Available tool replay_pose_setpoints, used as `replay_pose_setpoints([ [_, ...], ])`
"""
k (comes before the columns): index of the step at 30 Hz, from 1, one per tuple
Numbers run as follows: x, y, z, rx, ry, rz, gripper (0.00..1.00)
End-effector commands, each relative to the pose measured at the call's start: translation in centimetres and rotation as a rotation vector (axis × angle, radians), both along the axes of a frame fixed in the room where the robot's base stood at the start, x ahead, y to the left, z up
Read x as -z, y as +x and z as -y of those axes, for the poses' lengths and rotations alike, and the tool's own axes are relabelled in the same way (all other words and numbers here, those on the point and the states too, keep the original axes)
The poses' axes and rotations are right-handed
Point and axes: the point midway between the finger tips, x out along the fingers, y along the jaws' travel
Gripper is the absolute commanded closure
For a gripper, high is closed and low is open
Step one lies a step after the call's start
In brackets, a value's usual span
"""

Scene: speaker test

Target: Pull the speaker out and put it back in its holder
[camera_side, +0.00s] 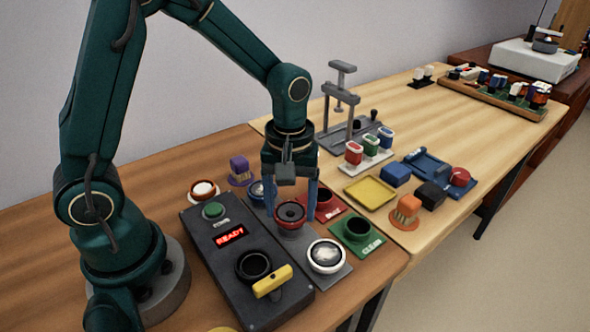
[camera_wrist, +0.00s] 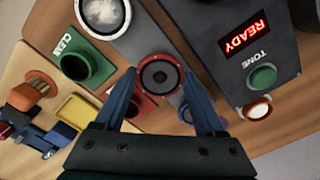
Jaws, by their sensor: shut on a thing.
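A round red speaker with a dark cone (camera_side: 290,212) is between the blue fingers of my gripper (camera_side: 290,205), over the middle of a grey holder plate (camera_side: 338,273). My gripper points down and is shut on the speaker's sides. In the wrist view the speaker (camera_wrist: 160,75) shows between the fingertips of my gripper (camera_wrist: 162,80). I cannot tell whether its lower part is still in its seat. A white-faced speaker (camera_side: 326,256) sits at the near end of the plate. A blue-rimmed one (camera_side: 257,189) is at the far end, partly hidden by a finger.
A dark test box (camera_side: 208,242) with a lit READY display and an empty round socket (camera_side: 254,265) stands left. A yellow lever (camera_side: 272,281) is on it. A green CLEAN cup (camera_side: 357,228) and a red cup (camera_side: 325,200) stand right. A yellow tray (camera_side: 370,192) lies beyond.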

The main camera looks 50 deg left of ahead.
Motion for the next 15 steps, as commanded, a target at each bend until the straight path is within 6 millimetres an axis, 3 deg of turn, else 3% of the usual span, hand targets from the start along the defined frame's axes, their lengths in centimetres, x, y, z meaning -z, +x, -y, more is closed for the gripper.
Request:
replay_pose_setpoints([
  [15,0.52,-0.01,0.0,0.0,0.0,-0.001,0.77],
])
